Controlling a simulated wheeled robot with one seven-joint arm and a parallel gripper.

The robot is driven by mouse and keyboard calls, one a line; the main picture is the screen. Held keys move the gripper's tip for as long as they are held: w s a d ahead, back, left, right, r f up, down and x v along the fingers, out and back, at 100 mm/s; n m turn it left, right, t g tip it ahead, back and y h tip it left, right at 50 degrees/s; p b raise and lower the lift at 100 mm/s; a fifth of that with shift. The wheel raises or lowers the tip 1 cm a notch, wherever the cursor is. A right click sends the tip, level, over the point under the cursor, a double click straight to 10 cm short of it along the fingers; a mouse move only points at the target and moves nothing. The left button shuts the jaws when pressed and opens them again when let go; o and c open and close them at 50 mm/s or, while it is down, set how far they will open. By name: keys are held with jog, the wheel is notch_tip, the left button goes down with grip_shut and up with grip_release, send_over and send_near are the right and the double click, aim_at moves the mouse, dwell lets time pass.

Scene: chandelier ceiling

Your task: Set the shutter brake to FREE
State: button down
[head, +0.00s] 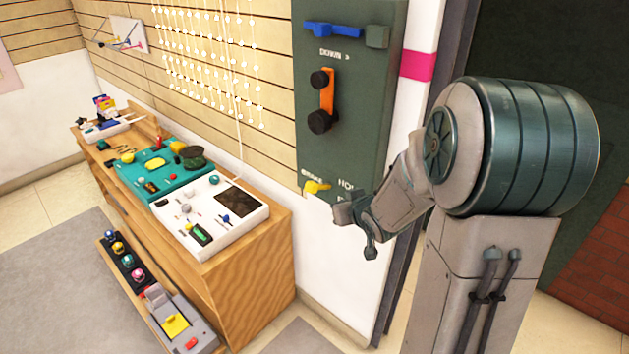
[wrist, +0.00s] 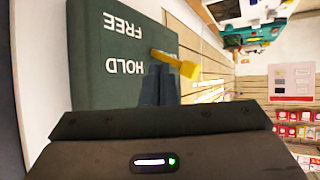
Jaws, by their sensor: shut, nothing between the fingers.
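The shutter brake is a small yellow lever (head: 315,187) low on a dark green panel (head: 350,140), under the lettering BRAKE. In the wrist view the yellow lever (wrist: 183,66) sticks out sideways from the panel edge, nearer the HOLD label (wrist: 125,65) than the FREE label (wrist: 123,24). The labels appear upside down there. My gripper (head: 342,210) is shut and empty, just right of and below the lever in the head view. In the wrist view the fingers (wrist: 159,72) are together close by the lever's shaft; I cannot tell whether they touch it.
Above the brake, the panel carries an orange crank (head: 326,92) with dark knobs and a blue lever (head: 332,30) by a DOWN label. A wooden bench (head: 245,260) with several gadgets stands left of the panel.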

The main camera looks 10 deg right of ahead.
aim_at(323, 186)
jog(key=f+t+y+b, duration=0.1)
jog(key=t+y, duration=0.1)
jog(key=y, duration=0.1)
jog(key=f+m+t+y+b, duration=0.1)
jog(key=t+y, duration=0.2)
jog(key=f+m+t+y+b, duration=0.1)
jog(key=t+y, duration=0.1)
jog(key=shift+w+d+t+y, duration=0.3)
jog(key=shift+w+d+y, duration=0.05)
jog(key=shift+d+y, duration=0.05)
jog(key=p+x, duration=0.1)
jog(key=x, duration=0.9)
jog(key=shift+d+f, duration=0.1)
jog(key=shift+f, duration=0.05)
